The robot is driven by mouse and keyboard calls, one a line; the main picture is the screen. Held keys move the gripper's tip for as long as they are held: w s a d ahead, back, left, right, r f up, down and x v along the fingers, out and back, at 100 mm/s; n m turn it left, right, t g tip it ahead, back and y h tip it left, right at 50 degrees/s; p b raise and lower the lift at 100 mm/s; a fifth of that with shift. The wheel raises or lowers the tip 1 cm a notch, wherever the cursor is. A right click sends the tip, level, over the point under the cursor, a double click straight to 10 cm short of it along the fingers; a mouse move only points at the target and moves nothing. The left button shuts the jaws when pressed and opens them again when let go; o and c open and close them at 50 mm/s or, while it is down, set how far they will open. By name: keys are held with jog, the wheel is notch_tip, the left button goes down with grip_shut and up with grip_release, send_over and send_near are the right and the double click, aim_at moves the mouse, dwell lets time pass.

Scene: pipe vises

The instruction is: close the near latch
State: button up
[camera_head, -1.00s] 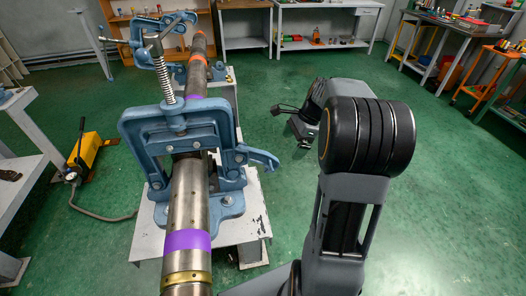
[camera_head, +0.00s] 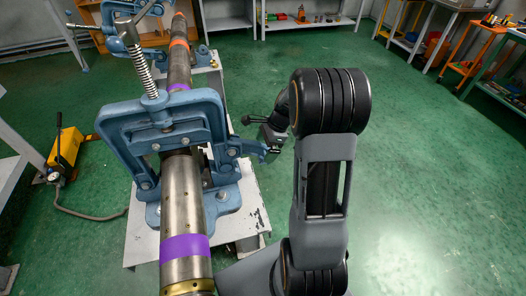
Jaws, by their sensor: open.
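The near vise (camera_head: 165,128) is a blue frame clamped over a thick steel pipe (camera_head: 181,195). Its latch (camera_head: 243,147) is a blue lever that sticks out to the right from the vise's right side, away from the frame. My gripper (camera_head: 249,121) is dark and small in the picture. It is open, with its fingers pointing left, just above and right of the latch. The gripper body partly overlaps the latch's outer end in the picture; I cannot tell if they touch. Nothing shows between the fingers.
A far blue vise (camera_head: 122,22) holds the same pipe farther back. The near vise stands on a white bench (camera_head: 252,208). A yellow pump (camera_head: 66,147) with a hose is on the floor to the left.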

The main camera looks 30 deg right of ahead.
aim_at(260, 158)
jog(key=shift+x, duration=1.3)
jog(key=shift+c, duration=0.4)
jog(key=c, duration=1)
jog(key=shift+a+f+y+b, duration=0.15)
jog(key=shift+f+y+b, duration=0.65)
jog(key=shift+f+b, duration=0.15)
jog(key=shift+w+a+f+t+y+b, duration=0.1)
jog(key=shift+a+f+t+y+b, duration=0.2)
jog(key=shift+f+y+b, duration=0.4)
jog(key=f+y, duration=0.1)
jog(key=a+f+y+b, duration=0.1)
jog(key=y, duration=0.1)
jog(key=shift+w+a+t+b, duration=0.15)
jog(key=shift+a+t+b, duration=0.15)
jog(key=shift+t, duration=0.1)
jog(key=shift+w+a+f+y+b, duration=0.15)
jog(key=shift+a+f+y+b, duration=0.35)
jog(key=shift+a+y, duration=0.3)
